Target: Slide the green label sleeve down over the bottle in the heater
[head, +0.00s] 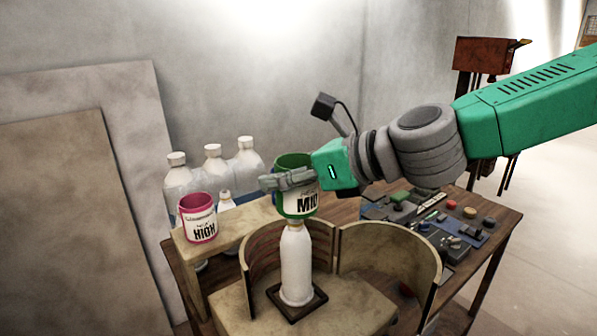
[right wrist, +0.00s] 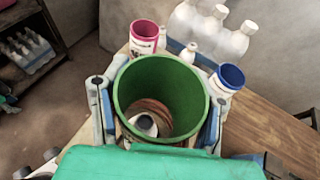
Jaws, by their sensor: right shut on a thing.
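The green label sleeve (head: 297,206), with a white panel reading MID, is a hollow ring held upright. My right gripper (head: 287,180) is shut on it, with one finger across its near side. In the right wrist view the fingers flank the green sleeve (right wrist: 115,92) on both sides. The white bottle (head: 296,265) stands upright on a dark square base in the heater (head: 388,250). The sleeve's lower edge is at the bottle's top; I cannot tell whether they touch. Through the sleeve the bottle's top (right wrist: 147,124) shows, toward the lower part of the opening. My left gripper is not in view.
A pink sleeve reading HIGH (head: 198,220) stands on a wooden shelf (head: 225,236) at the left. A blue sleeve (right wrist: 230,77) shows in the right wrist view. Several clear, white-capped bottles (head: 213,165) stand behind. A control panel (head: 440,222) lies at the right. The heater's curved walls stand open around the bottle.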

